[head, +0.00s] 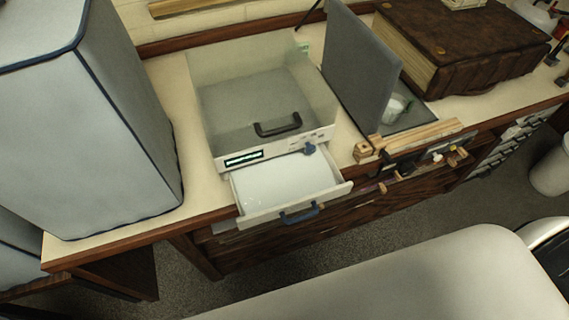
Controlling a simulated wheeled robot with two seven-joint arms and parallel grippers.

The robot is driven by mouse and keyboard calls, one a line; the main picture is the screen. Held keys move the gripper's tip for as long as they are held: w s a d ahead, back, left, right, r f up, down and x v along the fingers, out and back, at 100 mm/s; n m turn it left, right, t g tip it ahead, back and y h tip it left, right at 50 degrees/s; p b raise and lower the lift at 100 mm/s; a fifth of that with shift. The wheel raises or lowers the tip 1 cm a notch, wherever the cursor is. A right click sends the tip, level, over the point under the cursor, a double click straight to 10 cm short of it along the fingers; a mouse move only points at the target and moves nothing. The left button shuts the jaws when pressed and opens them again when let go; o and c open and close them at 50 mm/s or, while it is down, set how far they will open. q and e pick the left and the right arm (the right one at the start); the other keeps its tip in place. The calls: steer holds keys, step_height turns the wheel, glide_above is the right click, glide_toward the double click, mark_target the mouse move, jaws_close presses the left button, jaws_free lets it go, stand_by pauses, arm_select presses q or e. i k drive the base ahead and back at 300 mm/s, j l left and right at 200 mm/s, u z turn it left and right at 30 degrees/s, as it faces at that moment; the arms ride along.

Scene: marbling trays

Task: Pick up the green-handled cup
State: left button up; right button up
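No cup with a green handle can be clearly made out. A small pale, greenish-white rounded object (395,107) sits at the right edge of an upright grey panel (358,75). The panel partly hides it, and I cannot tell whether it is a cup or has a handle. Neither of my grippers is in view.
A pale box-shaped device (262,85) with a black handle stands on the counter (180,95), its white drawer (285,185) pulled out over the front edge. A large grey covered box (90,130) fills the left. A brown book-like case (465,45) lies back right.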

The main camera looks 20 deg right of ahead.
mark_target(397, 104)
steer(key=z, duration=1.4)
steer(key=i+j+u, duration=0.1)
steer(key=j+u, duration=0.35)
steer(key=i+l+u, duration=0.1)
steer(key=l, duration=0.45)
steer(key=i+l+u, duration=0.15)
steer(key=l, duration=0.4)
steer(key=l+u, duration=0.1)
steer(key=l, duration=0.45)
steer(key=i, duration=0.05)
